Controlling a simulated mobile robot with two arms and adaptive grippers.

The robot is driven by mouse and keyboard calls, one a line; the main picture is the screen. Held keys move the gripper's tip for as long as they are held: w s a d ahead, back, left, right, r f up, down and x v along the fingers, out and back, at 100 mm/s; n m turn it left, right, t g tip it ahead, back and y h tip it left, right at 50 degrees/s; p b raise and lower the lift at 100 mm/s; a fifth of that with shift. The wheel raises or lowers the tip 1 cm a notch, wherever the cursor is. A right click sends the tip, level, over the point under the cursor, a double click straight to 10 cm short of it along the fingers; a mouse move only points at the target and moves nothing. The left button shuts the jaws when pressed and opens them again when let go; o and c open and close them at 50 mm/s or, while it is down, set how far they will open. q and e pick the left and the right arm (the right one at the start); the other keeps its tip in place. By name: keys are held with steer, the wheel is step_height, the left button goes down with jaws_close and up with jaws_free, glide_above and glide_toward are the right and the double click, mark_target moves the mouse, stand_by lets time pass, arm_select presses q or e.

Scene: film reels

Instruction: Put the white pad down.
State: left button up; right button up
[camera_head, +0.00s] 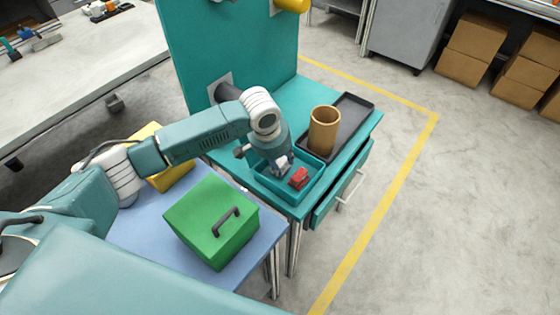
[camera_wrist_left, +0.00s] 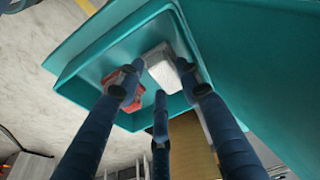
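The white pad (camera_wrist_left: 165,72) shows in the left wrist view over the inside of the teal tray. My left gripper (camera_wrist_left: 158,76) has its dark fingers around the pad, with the fingertips close to its edges. I cannot tell whether they grip it or stand just clear of it. In the head view the left gripper (camera_head: 281,165) points down into the tray (camera_head: 264,188), with a small bit of white at its fingertips. I cannot tell whether the pad rests on the tray floor. My right gripper is not in view.
A red block (camera_head: 299,179) lies in the tray beside the gripper; it also shows behind a finger in the wrist view (camera_wrist_left: 112,79). A brown cup (camera_head: 324,128) stands on a dark tray (camera_head: 352,113) to the right. A green box (camera_head: 212,222) with a handle stands in front.

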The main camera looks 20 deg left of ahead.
arm_select(q)
steer(key=shift+r, duration=0.55)
steer(key=v, duration=1.1)
steer(key=shift+s, duration=0.1)
